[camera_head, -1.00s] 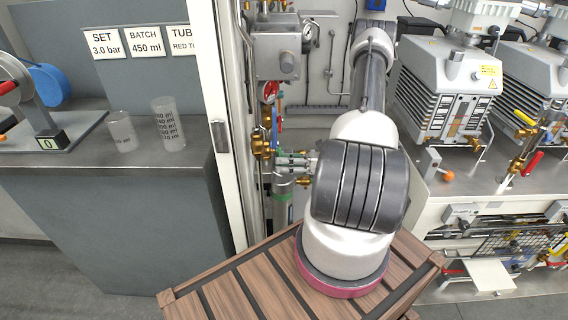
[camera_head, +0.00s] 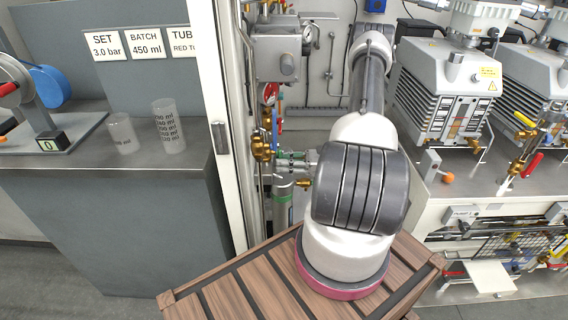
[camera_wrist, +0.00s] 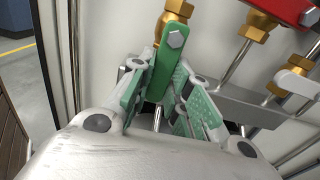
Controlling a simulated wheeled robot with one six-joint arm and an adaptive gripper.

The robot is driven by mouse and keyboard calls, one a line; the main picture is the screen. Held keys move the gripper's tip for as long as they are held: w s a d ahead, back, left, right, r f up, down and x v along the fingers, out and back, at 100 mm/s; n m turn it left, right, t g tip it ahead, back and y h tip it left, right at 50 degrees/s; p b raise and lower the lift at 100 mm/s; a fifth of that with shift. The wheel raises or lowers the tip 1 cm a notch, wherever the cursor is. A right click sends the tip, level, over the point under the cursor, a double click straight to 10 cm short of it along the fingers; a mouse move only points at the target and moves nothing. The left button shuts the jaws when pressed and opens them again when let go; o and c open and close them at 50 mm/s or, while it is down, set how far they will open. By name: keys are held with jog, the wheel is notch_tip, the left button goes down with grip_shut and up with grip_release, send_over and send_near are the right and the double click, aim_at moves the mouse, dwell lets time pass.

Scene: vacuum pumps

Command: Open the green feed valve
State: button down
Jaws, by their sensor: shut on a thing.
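The green feed valve's lever (camera_wrist: 166,58) shows in the wrist view, a flat green handle with a hex bolt at its upper end. A brass fitting (camera_wrist: 176,10) is just above it. My gripper (camera_wrist: 157,82) has its green-padded fingers on either side of the lever and is shut on it. In the head view, my gripper (camera_head: 289,163) is small, beside the brass fittings at the left of the cabinet. The lever cannot be told apart from the green finger pads there.
A red handle (camera_wrist: 296,8) and another brass valve (camera_wrist: 258,25) are close at the right in the wrist view. The cabinet's white post (camera_head: 232,130) stands just left of my gripper. A slatted wooden surface (camera_head: 245,285) lies below my arm.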

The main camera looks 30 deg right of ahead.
jog(key=c, duration=1.3)
grip_release()
jog(key=shift+c, duration=0.2)
jog(key=v, duration=1.2)
jog(key=shift+f, duration=0.1)
